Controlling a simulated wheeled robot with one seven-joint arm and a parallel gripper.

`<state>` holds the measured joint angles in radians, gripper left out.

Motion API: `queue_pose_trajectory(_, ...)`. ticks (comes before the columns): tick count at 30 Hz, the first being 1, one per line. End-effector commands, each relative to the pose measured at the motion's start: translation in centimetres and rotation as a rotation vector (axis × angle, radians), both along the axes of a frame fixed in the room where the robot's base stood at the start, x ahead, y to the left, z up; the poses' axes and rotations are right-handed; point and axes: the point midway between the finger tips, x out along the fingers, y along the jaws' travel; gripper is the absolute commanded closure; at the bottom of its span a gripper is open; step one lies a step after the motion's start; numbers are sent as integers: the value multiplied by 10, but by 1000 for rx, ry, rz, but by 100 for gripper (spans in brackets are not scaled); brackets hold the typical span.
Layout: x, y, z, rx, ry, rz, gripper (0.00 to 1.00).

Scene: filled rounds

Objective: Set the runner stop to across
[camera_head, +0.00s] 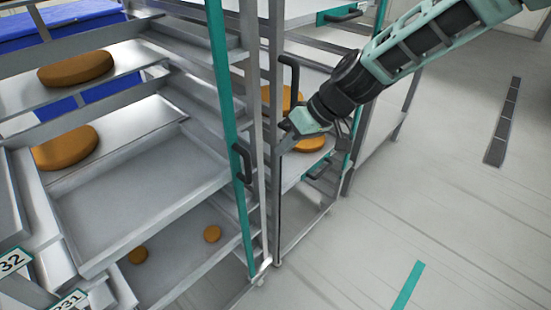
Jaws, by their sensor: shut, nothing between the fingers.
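My gripper (286,126) is shut and empty at the grey upright post (276,60) of the middle rack, with its tip at or very near the post. I cannot tell whether it touches. A dark bent bar (291,72) stands upright on that post, just above my gripper. A similar dark handle (243,163) sits on the teal post (222,80) of the nearer rack. I cannot tell for sure which of these is the runner stop. My wrist and gripper partly hide the middle rack's shelf.
The nearer rack holds wide grey trays (140,190) with brown rounds (75,69) on several levels. More rounds (310,144) lie on a shelf behind my gripper. A blue crate (80,15) stands at the back left.

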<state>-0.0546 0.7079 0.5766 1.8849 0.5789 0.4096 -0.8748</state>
Motion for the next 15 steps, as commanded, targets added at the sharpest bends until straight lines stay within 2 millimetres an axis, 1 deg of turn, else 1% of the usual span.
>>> queue_pose_trajectory(1, 3, -9, 6, -2, -4, -5, 100)
queue_pose_trajectory(7, 3, -29, 34, -2, -3, -6, 100)
queue_pose_trajectory(10, 3, -35, 42, -2, -2, -5, 100)
queue_pose_trajectory(15, 3, -39, 48, -2, 0, -4, 100)
